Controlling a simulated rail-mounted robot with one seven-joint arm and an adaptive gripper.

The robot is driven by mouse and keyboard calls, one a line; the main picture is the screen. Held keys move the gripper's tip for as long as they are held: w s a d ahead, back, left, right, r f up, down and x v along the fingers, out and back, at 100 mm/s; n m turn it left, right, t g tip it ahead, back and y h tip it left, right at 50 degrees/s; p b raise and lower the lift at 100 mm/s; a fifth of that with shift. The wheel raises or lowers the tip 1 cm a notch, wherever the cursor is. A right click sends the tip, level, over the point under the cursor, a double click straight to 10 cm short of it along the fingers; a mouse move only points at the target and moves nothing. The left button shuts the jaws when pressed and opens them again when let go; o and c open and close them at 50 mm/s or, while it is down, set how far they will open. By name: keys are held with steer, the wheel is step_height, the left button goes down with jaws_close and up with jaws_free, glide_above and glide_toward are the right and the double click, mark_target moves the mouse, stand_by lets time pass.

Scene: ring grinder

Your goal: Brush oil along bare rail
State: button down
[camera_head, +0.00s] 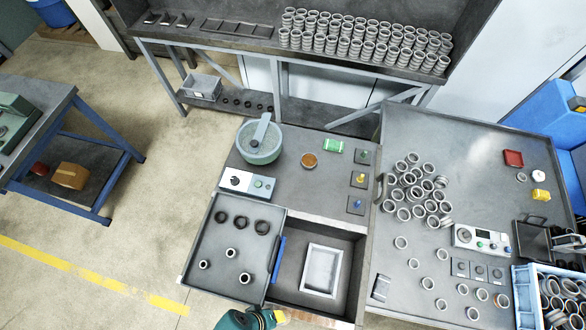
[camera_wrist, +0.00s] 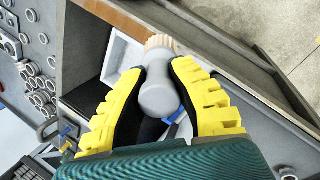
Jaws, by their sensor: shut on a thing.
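My gripper (camera_wrist: 161,72), with yellow fingers, is shut on a grey-handled brush (camera_wrist: 158,95) in the wrist view. The brush's pale tan bristles (camera_wrist: 162,42) point away from me, close to the wall of an open compartment. In the head view my gripper (camera_head: 278,316) is at the bottom edge, by the compartment's front. A brownish strip (camera_head: 318,319) runs along that front edge and may be the bare rail. I cannot tell whether the bristles touch it. The brush is not clear in the head view.
The open compartment (camera_head: 348,288) holds a pale rectangular tray (camera_head: 337,270). A grey tray with rings and sleeves (camera_head: 215,272) is left of it. Many rings (camera_head: 415,185) lie on the right table.

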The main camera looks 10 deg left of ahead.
steer(key=shift+r, duration=1.85)
stand_by(2.3)
